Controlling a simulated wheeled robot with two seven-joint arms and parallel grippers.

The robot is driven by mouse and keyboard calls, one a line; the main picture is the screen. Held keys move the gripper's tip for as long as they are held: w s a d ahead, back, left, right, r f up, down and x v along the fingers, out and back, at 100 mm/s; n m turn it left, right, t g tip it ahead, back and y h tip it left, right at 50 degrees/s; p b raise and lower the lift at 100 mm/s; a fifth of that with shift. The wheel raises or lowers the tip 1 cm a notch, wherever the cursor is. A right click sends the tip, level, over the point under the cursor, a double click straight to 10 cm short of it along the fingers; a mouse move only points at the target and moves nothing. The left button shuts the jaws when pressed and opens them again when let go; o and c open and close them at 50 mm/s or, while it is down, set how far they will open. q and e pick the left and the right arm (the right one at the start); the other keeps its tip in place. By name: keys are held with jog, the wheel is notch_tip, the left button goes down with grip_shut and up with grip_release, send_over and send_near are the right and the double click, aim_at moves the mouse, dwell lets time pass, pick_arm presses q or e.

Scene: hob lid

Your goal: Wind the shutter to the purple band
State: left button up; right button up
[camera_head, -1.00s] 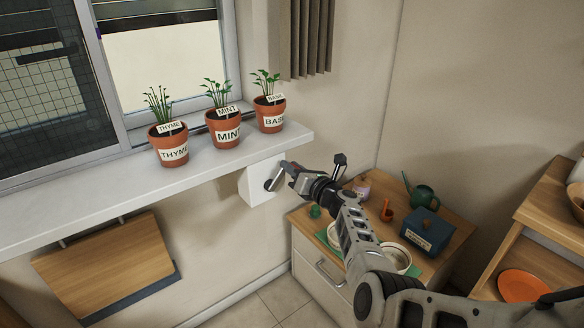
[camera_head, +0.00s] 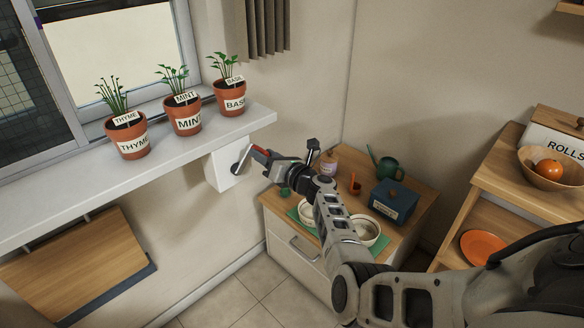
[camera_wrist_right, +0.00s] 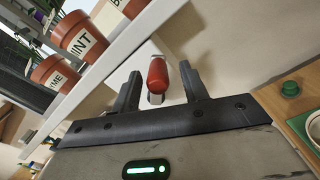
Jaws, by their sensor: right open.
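The winder is a white box (camera_head: 218,172) under the right end of the window sill, with a short grey crank arm (camera_head: 241,160) and a red knob (camera_head: 261,150). The crank arm points up and right. My right gripper (camera_head: 268,161) is at the knob. In the right wrist view the red knob (camera_wrist_right: 157,74) sits between the two spread fingers of the gripper (camera_wrist_right: 161,82), with gaps on both sides. My left gripper is out of view.
Potted thyme (camera_head: 127,137), mint (camera_head: 183,116) and basil (camera_head: 230,98) stand on the white sill (camera_head: 60,205) above the winder. A cabinet (camera_head: 292,248) with bowls, a blue box (camera_head: 393,202) and a green watering can (camera_head: 386,168) stands below right.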

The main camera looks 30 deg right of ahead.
jog(key=p+v, duration=0.1)
jog(key=v, duration=1.2)
jog(key=s+a+f+n+g+h, duration=0.1)
jog(key=s+a+f+n+g, duration=0.3)
jog(key=n, duration=0.5)
jog(key=s+a+f+n+g, duration=0.25)
jog(key=s+f+n, duration=0.25)
jog(key=f+n, duration=0.3)
jog(key=s+a+n, duration=1.3)
jog(key=s+n, duration=0.1)
jog(key=n, duration=1)
jog(key=shift+s+n+g, duration=0.3)
jog(key=shift+s+g, duration=0.05)
jog(key=shift+g, duration=0.1)
jog(key=shift+d+f, duration=0.1)
jog(key=shift+f, duration=0.1)
